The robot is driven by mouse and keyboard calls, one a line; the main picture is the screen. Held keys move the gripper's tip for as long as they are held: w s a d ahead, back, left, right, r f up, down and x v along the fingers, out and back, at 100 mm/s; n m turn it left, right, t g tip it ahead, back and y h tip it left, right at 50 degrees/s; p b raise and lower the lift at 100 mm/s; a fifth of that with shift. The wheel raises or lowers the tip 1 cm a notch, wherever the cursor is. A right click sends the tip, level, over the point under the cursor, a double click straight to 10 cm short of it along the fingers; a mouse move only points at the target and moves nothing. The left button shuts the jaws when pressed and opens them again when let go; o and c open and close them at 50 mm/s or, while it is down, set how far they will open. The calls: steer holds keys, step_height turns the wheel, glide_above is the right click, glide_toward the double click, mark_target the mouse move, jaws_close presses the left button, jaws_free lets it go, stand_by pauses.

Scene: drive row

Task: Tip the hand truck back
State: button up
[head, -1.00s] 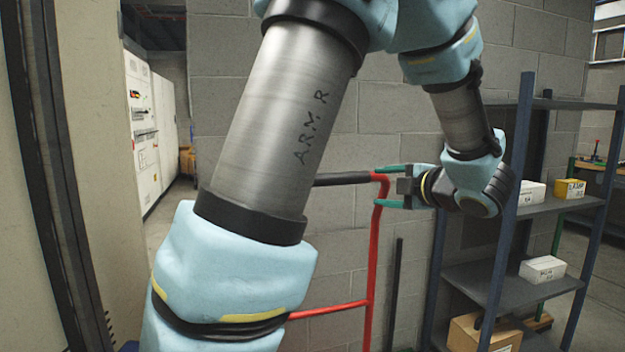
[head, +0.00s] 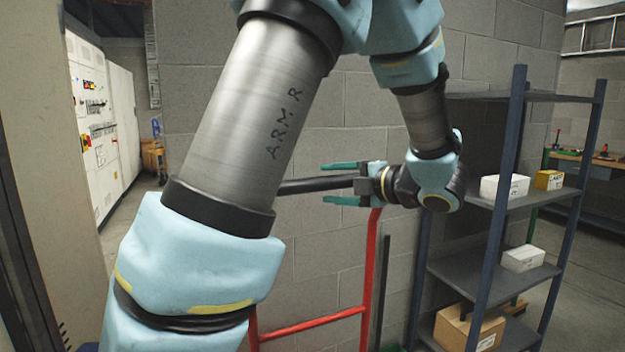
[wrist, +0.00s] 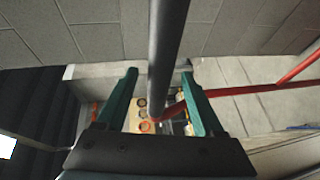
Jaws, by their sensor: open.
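The red hand truck (head: 369,275) stands upright in front of the block wall, partly hidden behind my arm. Its black top handle bar (head: 315,184) runs sideways from behind my arm to my gripper. My gripper (head: 332,183) is open, with one green finger above the bar and one below it. In the wrist view the black bar (wrist: 168,45) runs lengthwise between the two open fingers (wrist: 160,85). Whether a finger touches the bar, I cannot tell. The truck's lower part is out of view.
A dark metal shelf rack (head: 489,210) with a yellow box (head: 549,180), white boxes (head: 523,258) and a cardboard box (head: 470,328) stands close on the right. White cabinets (head: 100,120) line a passage at left. A dark upright bar (head: 383,290) leans near the wall.

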steer(key=p+x, duration=0.1)
steer(key=x, duration=0.4)
steer(key=shift+w+a+f, duration=0.1)
steer(key=shift+w+a, duration=0.15)
steer(key=shift+w, duration=0.1)
jaws_close()
stand_by(1.2)
